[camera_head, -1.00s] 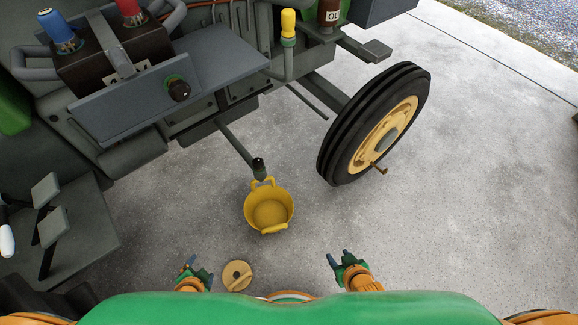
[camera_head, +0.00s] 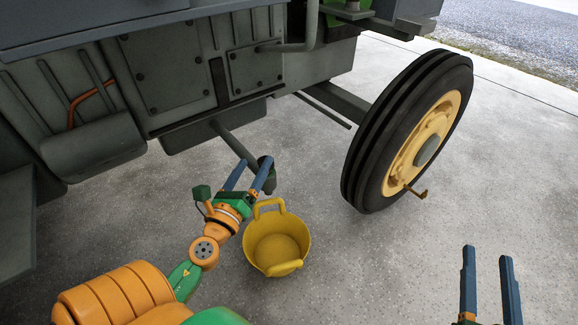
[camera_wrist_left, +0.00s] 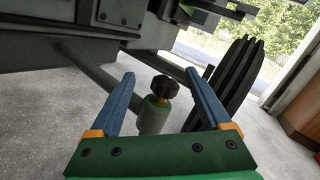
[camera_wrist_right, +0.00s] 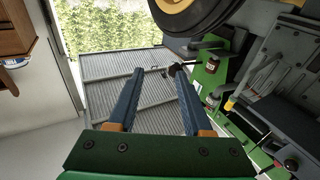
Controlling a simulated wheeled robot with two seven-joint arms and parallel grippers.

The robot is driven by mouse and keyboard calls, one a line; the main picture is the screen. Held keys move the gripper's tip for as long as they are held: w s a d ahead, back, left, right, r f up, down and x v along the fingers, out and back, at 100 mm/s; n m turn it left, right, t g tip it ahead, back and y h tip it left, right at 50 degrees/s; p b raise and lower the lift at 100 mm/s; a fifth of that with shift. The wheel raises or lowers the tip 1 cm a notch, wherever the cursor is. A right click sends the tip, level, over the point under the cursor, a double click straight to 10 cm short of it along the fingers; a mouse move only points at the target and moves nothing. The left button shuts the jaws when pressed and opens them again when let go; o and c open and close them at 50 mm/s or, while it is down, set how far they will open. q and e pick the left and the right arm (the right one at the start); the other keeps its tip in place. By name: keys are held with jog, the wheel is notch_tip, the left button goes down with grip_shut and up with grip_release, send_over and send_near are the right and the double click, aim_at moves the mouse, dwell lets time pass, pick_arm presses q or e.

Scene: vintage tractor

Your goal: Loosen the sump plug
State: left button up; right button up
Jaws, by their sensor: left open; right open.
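The sump plug shows in the left wrist view as a dark ribbed knob (camera_wrist_left: 164,87) with a yellowish collar, on top of a grey-green cylindrical fitting (camera_wrist_left: 154,118) at the end of a pipe. In the head view the fitting (camera_head: 267,183) is partly hidden by my left gripper (camera_head: 251,164). That gripper is open. Its fingers (camera_wrist_left: 159,76) frame the knob in the left wrist view, with no clear contact; the exact depth is hard to tell. My right gripper (camera_head: 487,256) is open and empty at the lower right, far from the plug.
A yellow bucket (camera_head: 278,246) stands on the concrete floor just below and right of the fitting. The tractor's front wheel (camera_head: 410,140) has a small protruding peg. The tractor body (camera_head: 160,80) overhangs at upper left. Bare floor lies right of the bucket.

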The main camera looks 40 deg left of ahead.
notch_tip(320, 180, up, 4)
jog(key=r+t+y, duration=0.1)
jog(key=t, duration=0.1)
pick_arm(q)
jog(key=w+m+h, duration=0.1)
jog(key=m, duration=0.1)
jog(key=w+f+m+h+p, duration=0.1)
jog(key=m, duration=0.1)
jog(key=w+m+h, duration=0.1)
jog(key=m, duration=0.1)
jog(key=shift+w+d+f+m+p, duration=0.1)
jog(key=shift+d+f+m+p, duration=0.2)
jog(key=shift+f+m, duration=0.1)
jog(key=w, duration=0.2)
jog(key=w+a, duration=0.1)
jog(key=w, duration=0.1)
jog(key=shift+w+f, duration=0.15)
jog(key=shift+w, duration=0.15)
pick_arm(e)
notch_tip(320, 180, down, 7)
jog(key=g+h, duration=0.1)
jog(key=g, duration=0.2)
jog(key=shift+d+h, duration=0.2)
jog(key=shift+h, duration=0.1)
pick_arm(q)
grip_shut()
